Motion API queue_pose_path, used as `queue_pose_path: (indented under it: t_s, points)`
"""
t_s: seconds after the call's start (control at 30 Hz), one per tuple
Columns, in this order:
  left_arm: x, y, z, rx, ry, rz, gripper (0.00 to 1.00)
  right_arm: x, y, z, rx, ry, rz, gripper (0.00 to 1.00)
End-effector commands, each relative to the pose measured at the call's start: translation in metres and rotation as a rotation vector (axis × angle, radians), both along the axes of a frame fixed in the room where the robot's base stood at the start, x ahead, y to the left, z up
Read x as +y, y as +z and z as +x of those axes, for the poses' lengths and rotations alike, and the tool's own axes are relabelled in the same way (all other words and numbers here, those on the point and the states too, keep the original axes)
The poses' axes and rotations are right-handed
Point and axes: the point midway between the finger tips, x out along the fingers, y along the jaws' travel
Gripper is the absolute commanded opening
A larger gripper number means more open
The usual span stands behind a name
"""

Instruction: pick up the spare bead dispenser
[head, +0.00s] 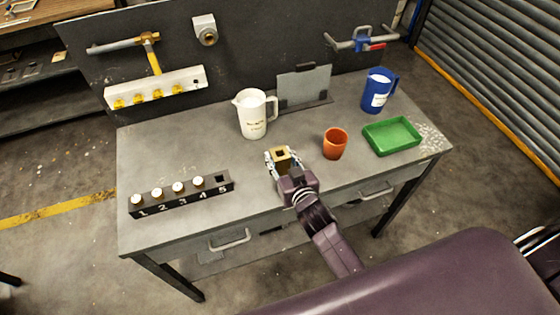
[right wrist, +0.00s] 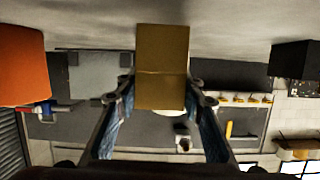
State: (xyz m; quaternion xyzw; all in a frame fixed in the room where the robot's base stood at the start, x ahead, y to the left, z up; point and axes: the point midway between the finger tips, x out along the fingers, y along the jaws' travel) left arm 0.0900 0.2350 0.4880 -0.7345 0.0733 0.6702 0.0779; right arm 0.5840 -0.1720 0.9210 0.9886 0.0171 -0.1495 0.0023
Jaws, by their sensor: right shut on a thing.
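A tan-brown, square box-shaped piece with a dark opening in its top (head: 281,157), which I take for the spare bead dispenser, is between the fingers of my right gripper (head: 283,162). The gripper is shut on it, over the front middle of the grey workbench. In the right wrist view the box (right wrist: 162,65) shows between the two fingers (right wrist: 160,108). I cannot tell whether its base touches the bench. My left gripper is not in view.
On the bench (head: 180,150) stand a numbered black rack (head: 182,195) with several white-capped bottles and an empty right-end slot, a white jug (head: 252,115), an orange cup (head: 335,143), a green tray (head: 392,121) and a blue jug (head: 378,92). A grey panel (head: 304,85) stands behind.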

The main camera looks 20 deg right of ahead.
Motion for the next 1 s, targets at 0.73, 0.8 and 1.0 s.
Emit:
queue_pose_path:
  t_s: [0.73, 0.8, 1.0]
  points:
    - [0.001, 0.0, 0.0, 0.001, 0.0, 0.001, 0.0, 0.0, 0.028, 0.002, -0.011, 0.001, 0.0, 0.0]
    - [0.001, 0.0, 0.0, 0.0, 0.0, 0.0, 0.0, 0.0, 0.042, 0.002, -0.012, 0.002, 0.0, 0.0]
    - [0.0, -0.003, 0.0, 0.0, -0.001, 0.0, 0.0, 0.0, 0.101, 0.002, -0.016, 0.002, 0.0, 0.0]
